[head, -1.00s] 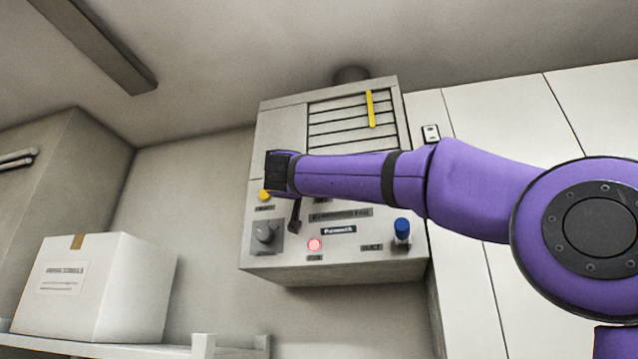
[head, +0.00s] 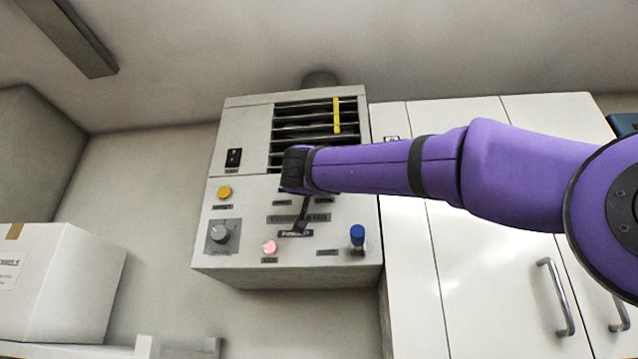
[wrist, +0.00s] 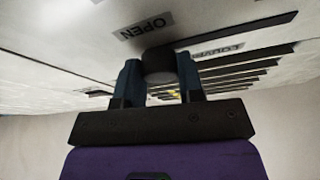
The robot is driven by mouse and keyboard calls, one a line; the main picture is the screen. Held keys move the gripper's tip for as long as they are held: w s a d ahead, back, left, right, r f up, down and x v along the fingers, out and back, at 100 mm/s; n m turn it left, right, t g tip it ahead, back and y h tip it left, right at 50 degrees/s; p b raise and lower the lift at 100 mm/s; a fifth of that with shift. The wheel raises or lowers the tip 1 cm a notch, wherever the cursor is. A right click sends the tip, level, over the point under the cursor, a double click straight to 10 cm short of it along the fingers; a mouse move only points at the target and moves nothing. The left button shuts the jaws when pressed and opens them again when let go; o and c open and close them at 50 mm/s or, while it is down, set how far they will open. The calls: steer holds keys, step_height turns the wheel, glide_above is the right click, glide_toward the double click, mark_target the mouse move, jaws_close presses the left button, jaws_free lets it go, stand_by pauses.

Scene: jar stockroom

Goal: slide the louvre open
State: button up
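The louvre (head: 305,125) is at the upper right of the grey wall unit in the head view, with dark gaps between its tilted slats. Its slats also show in the wrist view (wrist: 235,72). In the wrist view my gripper (wrist: 160,82) has one finger on each side of a dark round slider knob (wrist: 160,60) and is closed on it. The knob is beside the OPEN label (wrist: 147,25), at one end of a dark slot (wrist: 240,30). In the head view my gripper (head: 297,170) covers the knob, just below the louvre.
The unit also carries a black switch (head: 233,157), a yellow button (head: 224,192), a grey dial (head: 222,235), a lit red lamp (head: 269,247) and a blue knob (head: 357,235). A yellow strip (head: 337,115) hangs on the louvre. White cabinets (head: 460,240) stand right; a box (head: 80,285) is left.

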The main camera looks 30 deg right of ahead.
steer(key=o, duration=0.4)
steer(key=shift+s+d, duration=0.15)
steer(key=shift+d, duration=0.1)
steer(key=shift+o, duration=0.2)
steer(key=shift+a, duration=0.1)
steer(key=v, duration=1)
steer(key=shift+s+a+f, duration=0.15)
steer(key=shift+s+a, duration=0.05)
steer(key=shift+a, duration=0.05)
